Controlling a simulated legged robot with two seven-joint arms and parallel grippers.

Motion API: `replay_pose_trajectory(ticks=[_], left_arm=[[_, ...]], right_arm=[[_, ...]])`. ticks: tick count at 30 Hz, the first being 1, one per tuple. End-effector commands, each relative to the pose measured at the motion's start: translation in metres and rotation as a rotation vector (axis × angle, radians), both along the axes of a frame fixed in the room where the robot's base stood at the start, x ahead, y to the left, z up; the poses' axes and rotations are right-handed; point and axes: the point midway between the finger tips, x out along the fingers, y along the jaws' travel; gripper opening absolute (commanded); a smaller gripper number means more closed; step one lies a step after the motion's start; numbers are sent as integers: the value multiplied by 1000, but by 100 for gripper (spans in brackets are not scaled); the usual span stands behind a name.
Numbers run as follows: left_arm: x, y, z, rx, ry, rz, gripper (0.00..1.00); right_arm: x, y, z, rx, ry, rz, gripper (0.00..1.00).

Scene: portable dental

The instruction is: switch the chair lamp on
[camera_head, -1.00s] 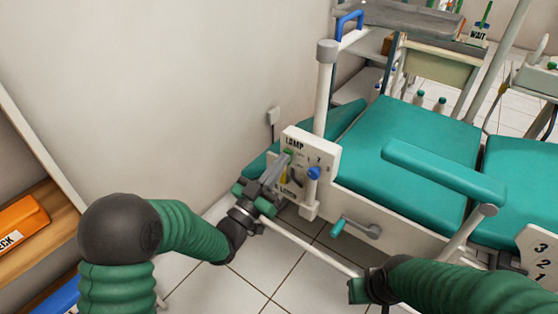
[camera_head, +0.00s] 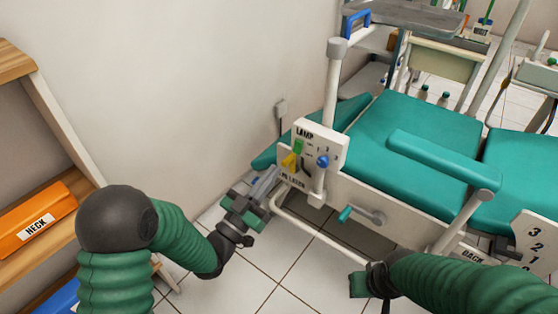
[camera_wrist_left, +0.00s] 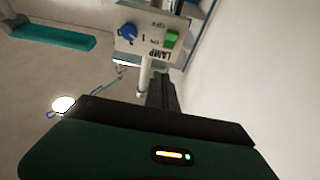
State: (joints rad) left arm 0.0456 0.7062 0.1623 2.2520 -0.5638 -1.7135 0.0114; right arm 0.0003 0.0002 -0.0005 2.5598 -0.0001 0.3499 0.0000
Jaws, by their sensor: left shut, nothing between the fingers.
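The LAMP panel (camera_head: 309,137) is a white plate on the near side of the chair; it shows upside down in the wrist view (camera_wrist_left: 140,46). On it are a green switch (camera_head: 298,146), which also shows in the wrist view (camera_wrist_left: 171,39) beside ON and OFF marks, a yellow lever (camera_head: 289,160) and a blue knob (camera_head: 322,161). I cannot tell the switch's position. My left gripper (camera_head: 270,179) is shut and empty, just below and left of the panel, apart from the green switch. My right gripper (camera_head: 359,284) is low at the front; its fingers are unclear.
The teal chair (camera_head: 400,125) fills the right, with a crank (camera_head: 361,214) on its side and a white frame bar below the panel. A grey tray (camera_head: 405,17) is above. A wooden shelf with an orange NECK box (camera_head: 36,222) stands left. White floor is open between them.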

Motion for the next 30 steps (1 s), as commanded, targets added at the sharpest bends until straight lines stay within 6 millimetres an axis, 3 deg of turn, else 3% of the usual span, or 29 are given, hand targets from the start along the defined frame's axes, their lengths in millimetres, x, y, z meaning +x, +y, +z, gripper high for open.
replay_pose_trajectory(ticks=[4,11,25,28,30], left_arm=[[-20,18,1,-1,5,5,0],[-31,24,0,-1,1,2,0],[-26,24,-2,34,31,15,0],[-12,30,-13,152,151,74,0],[-3,45,-28,264,291,144,0]], right_arm=[[0,0,13,0,0,0,34],[0,0,15,0,0,1,34],[0,0,18,0,0,1,34],[0,0,26,0,0,1,34],[0,0,34,0,0,1,34]])
